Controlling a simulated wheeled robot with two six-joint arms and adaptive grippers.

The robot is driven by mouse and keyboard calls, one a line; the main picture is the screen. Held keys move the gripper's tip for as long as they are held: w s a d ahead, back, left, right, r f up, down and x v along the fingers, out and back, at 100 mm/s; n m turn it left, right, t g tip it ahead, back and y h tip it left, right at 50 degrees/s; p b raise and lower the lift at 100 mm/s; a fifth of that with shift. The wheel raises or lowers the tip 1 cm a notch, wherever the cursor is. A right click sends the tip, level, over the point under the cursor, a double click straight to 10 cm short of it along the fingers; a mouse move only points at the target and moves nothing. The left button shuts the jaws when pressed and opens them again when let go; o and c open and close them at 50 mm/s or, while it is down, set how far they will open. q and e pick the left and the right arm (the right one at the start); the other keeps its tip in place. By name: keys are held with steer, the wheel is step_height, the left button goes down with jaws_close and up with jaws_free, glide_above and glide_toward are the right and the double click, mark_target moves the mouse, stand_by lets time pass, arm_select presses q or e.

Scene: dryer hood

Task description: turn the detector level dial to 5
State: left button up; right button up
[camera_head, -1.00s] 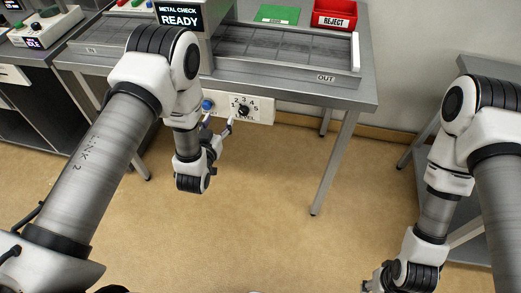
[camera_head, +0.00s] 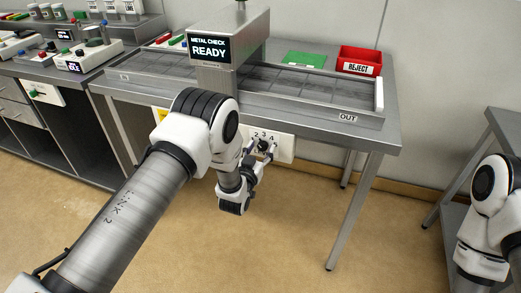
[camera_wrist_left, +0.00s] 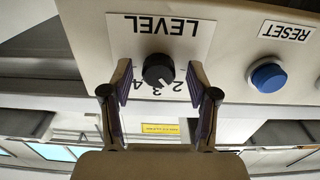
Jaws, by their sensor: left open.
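The black level dial (camera_head: 263,146) sits on a pale panel (camera_head: 284,149) under the conveyor table's front edge. In the left wrist view, which is upside down, the dial (camera_wrist_left: 158,70) is below the word LEVEL, with a few numbers by it. A pale pointer mark shows on its lower right side there; I cannot tell which number it meets. My left gripper (camera_head: 262,161) is open, and in the wrist view its fingers (camera_wrist_left: 161,88) stand on either side of the dial with visible gaps. My right gripper is out of view.
A blue RESET button (camera_wrist_left: 267,76) is beside the dial on the same panel. The METAL CHECK display (camera_head: 209,48) reads READY. A red reject bin (camera_head: 360,60) and a green card (camera_head: 305,59) are on the table. A table leg (camera_head: 354,211) stands right of the panel.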

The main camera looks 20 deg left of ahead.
arm_select(q)
steer(key=shift+s+r, duration=0.1)
steer(key=shift+r, duration=0.05)
steer(key=shift+c, duration=0.7)
jaws_close()
